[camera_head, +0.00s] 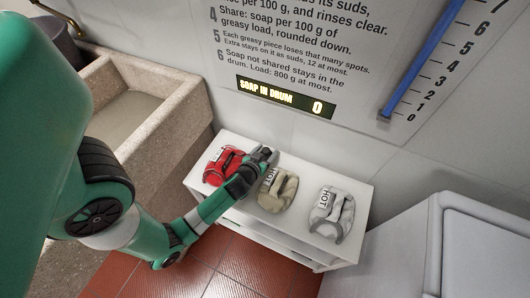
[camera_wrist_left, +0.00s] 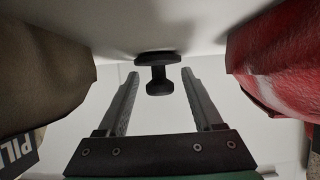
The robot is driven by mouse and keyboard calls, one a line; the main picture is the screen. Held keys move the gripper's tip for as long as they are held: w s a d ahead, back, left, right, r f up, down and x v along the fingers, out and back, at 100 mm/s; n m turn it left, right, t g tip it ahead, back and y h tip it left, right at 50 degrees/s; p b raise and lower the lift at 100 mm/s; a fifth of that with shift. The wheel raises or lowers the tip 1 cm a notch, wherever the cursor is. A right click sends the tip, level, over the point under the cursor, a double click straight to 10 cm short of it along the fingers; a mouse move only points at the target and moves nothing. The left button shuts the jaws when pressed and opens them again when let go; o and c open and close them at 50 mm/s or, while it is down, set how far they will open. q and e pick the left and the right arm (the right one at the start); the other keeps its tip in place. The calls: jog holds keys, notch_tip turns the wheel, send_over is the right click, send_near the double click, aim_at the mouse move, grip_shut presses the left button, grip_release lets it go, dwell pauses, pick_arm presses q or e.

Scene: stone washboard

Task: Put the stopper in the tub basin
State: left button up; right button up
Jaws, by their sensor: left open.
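The stopper (camera_wrist_left: 158,72) is small and black, with a wide disc, a stem and a round knob. In the left wrist view its knob appears between the fingertips, with a gap on each side. My left gripper (camera_head: 264,155) is open over the white bench, between the red bag and the olive bag; its two fingers show in the left wrist view (camera_wrist_left: 160,77). In the head view the gripper largely hides the stopper. The stone tub basin (camera_head: 182,113) stands at the left, with a flat grey area inside. My right gripper is not in view.
A red bag (camera_head: 220,163) and an olive bag (camera_head: 278,192) flank the gripper closely. A grey-white bag (camera_head: 331,212) lies farther right on the white bench (camera_head: 358,190). A white appliance (camera_head: 480,245) stands at right. A display (camera_head: 285,97) reads 0.

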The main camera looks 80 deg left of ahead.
pick_arm(q)
jog(key=shift+d+r, duration=0.1)
jog(key=shift+r, duration=0.25)
jog(key=p+v, duration=0.3)
jog(key=v, duration=0.7)
jog(key=shift+s+d, duration=0.15)
jog(key=shift+d, duration=0.2)
jog(key=shift+s+d+r, duration=0.25)
jog(key=shift+s+d, duration=0.1)
jog(key=shift+d, duration=0.05)
